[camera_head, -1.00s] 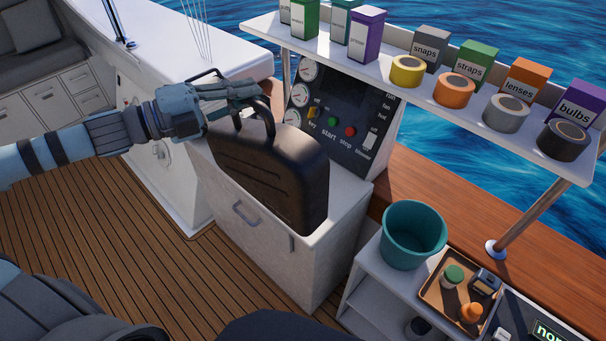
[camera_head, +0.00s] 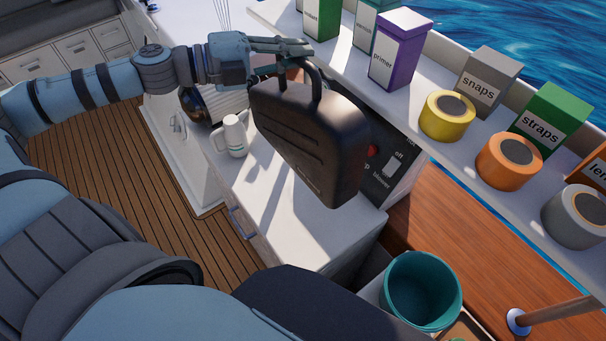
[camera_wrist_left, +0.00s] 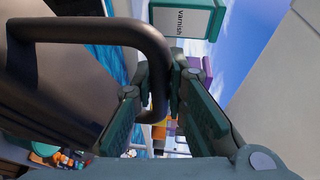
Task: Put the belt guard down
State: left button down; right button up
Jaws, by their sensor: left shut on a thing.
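The belt guard (camera_head: 305,135) is a dark, case-like cover with ribbed sides and a looped handle. It hangs tilted above the white counter (camera_head: 295,235), in front of the control panel, and casts a shadow on the counter. My left gripper (camera_head: 298,47) is shut on the guard's handle at the top. In the left wrist view, the handle (camera_wrist_left: 105,32) passes between the fingers (camera_wrist_left: 165,85), and the guard's dark body (camera_wrist_left: 50,85) fills the left side. My right gripper is not in view.
A white jug-like thing (camera_head: 233,138) stands on the counter left of the guard. The control panel (camera_head: 390,165) is partly hidden behind it. A shelf (camera_head: 420,135) with boxes and tape rolls runs close on the right. A teal bucket (camera_head: 420,290) stands lower right. The counter's near part is clear.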

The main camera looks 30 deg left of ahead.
aim_at(285, 140)
pick_arm(q)
jog(key=shift+s, duration=0.3)
jog(key=f+b, duration=0.2)
jog(key=s+f+b, duration=0.1)
jog(key=f+b, duration=0.1)
jog(key=shift+d, duration=0.15)
jog(key=f+b, duration=0.7)
jog(key=w+f+b, duration=0.1)
jog(key=f+b, duration=0.3)
jog(key=shift+f, duration=0.2)
jog(key=shift+s+f+b, duration=0.25)
jog(key=shift+f+b, duration=0.2)
jog(key=shift+b, duration=0.05)
notch_tip(285, 140, down, 4)
jog(key=b, duration=0.4)
jog(key=shift+r, duration=0.3)
jog(key=shift+f, duration=0.1)
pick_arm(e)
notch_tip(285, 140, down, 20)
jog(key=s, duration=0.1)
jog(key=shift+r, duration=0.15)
pick_arm(q)
jog(key=c, duration=1.6)
grip_release()
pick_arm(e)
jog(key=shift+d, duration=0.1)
